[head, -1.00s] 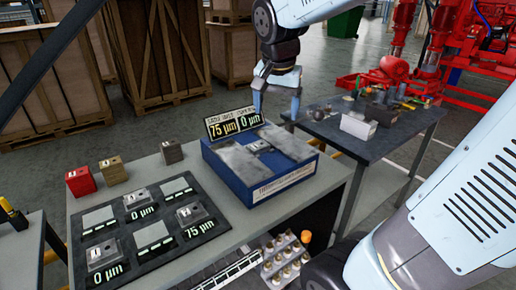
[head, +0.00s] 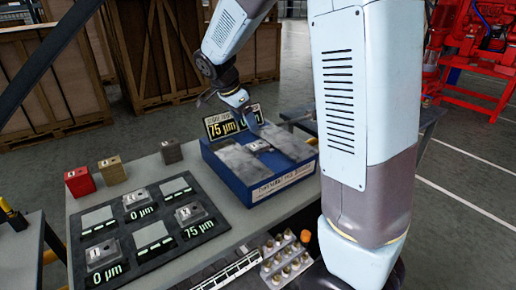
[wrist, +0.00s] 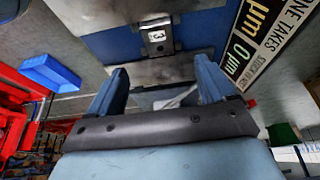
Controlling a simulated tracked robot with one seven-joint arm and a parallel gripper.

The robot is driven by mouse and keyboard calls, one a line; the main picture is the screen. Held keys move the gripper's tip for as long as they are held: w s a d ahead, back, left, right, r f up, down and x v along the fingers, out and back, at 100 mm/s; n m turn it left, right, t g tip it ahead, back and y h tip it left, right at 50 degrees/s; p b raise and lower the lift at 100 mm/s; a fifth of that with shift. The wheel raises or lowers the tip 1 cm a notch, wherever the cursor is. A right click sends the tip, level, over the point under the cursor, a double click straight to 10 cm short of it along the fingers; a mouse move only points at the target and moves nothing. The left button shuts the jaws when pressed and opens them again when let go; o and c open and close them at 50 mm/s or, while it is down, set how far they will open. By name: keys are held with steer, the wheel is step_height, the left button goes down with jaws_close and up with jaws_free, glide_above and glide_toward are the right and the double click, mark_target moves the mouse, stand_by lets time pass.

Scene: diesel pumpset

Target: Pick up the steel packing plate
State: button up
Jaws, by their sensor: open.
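My gripper (head: 250,126) is open above the back part of the blue box (head: 272,188). Its two blue fingers are apart in the wrist view (wrist: 162,82), with nothing clearly held between them. A small steel piece with a white tag marked 3 (wrist: 157,38) lies on the box's grey top, beyond the fingertips; it also shows in the head view (head: 260,146). A grey block (head: 171,152) with a tag stands upright on the table, left of the box. I cannot tell for sure which one is the steel packing plate.
A red block (head: 80,182) and a tan block (head: 112,171) stand left of the grey one. A dark board (head: 150,250) with several pads and displays lies in front. My arm hides much of the right side.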

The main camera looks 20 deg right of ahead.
mark_target(258, 145)
steer(key=x, duration=1.1)
steer(key=shift+s+d+r, duration=0.1)
steer(key=shift+d, duration=0.1)
steer(key=shift+c, duration=0.4)
jaws_close()
steer(key=shift+r, duration=0.1)
